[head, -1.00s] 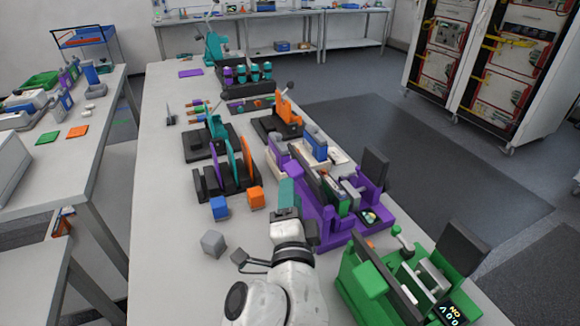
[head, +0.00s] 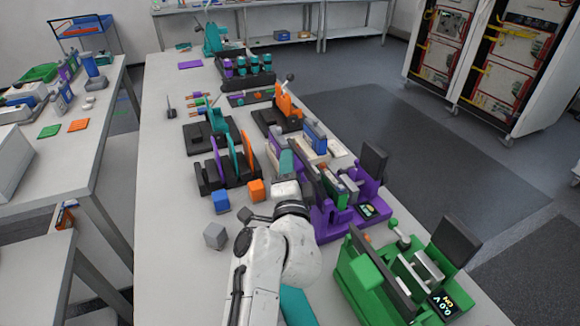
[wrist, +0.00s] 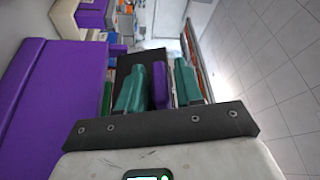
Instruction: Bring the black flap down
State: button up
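The purple device (head: 325,226) stands on the bench at the middle right, with an upright black flap (head: 373,161) at its right end. The green device (head: 359,265) nearer me has a raised, tilted black flap (head: 456,241). My gripper (head: 286,163) is at the left side of the purple device. In the wrist view its two teal fingers (wrist: 160,85) are apart. A purple part (wrist: 160,86) shows between them, and I cannot tell whether it touches them. A black panel (wrist: 126,62) is behind the fingers. My arm hides part of the purple device.
A black rack with teal and orange plates (head: 248,148) stands beyond.

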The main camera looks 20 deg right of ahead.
grip_shut()
dwell(0.5)
